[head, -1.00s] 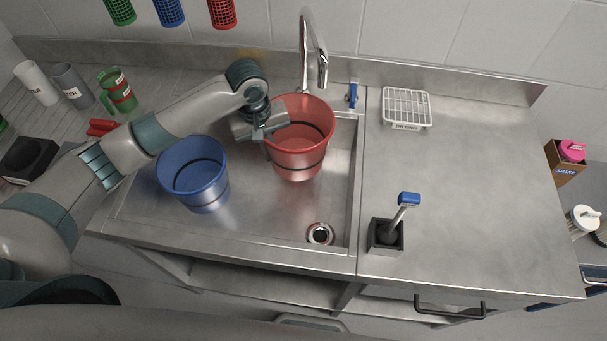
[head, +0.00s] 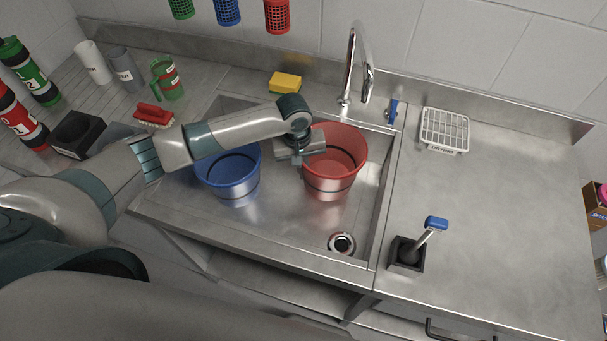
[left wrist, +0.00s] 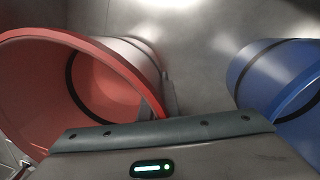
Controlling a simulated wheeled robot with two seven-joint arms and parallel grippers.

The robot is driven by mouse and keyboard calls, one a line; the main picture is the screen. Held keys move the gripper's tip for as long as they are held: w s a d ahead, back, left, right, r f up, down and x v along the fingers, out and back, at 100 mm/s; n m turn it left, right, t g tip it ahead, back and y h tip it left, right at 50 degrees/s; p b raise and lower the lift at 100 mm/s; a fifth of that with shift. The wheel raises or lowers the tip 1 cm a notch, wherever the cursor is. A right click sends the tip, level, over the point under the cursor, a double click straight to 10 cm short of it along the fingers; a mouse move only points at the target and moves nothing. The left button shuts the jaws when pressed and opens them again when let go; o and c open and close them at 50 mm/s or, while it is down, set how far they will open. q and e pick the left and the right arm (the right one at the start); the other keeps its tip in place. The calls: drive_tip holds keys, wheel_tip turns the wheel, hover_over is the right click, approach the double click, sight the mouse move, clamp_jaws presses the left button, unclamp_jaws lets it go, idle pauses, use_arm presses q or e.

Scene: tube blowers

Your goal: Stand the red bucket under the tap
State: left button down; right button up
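The red bucket (head: 329,178) is upright in the sink basin (head: 285,222), on its right side. I cannot tell whether its base touches the basin floor. The chrome tap (head: 349,72) rises behind it, its spout end above the bucket's far right rim in the picture. My left gripper (head: 312,150) is at the bucket's left rim and appears shut on its wall. My right gripper is out of view.
A blue bucket (head: 232,182) stands to the left in the basin, under my left arm. The drain (head: 341,243) is bare in front. A yellow sponge (head: 285,82) lies behind. A brush in a black holder (head: 406,254) and a white rack (head: 445,130) stand on the right counter.

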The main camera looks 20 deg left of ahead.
use_arm(q)
drive_tip(key=shift+f, duration=1.35)
drive_tip(key=shift+f+p, duration=0.15)
drive_tip(key=shift+p, duration=0.15)
drive_tip(key=c, duration=2)
unclamp_jaws()
drive_tip(key=shift+r, duration=0.2)
drive_tip(key=r, duration=0.4)
drive_tip(key=r+b, duration=0.1)
drive_tip(key=r, duration=0.3)
drive_tip(key=a+r+b, duration=0.1)
drive_tip(key=r, duration=0.3)
drive_tip(key=shift+s, duration=0.25)
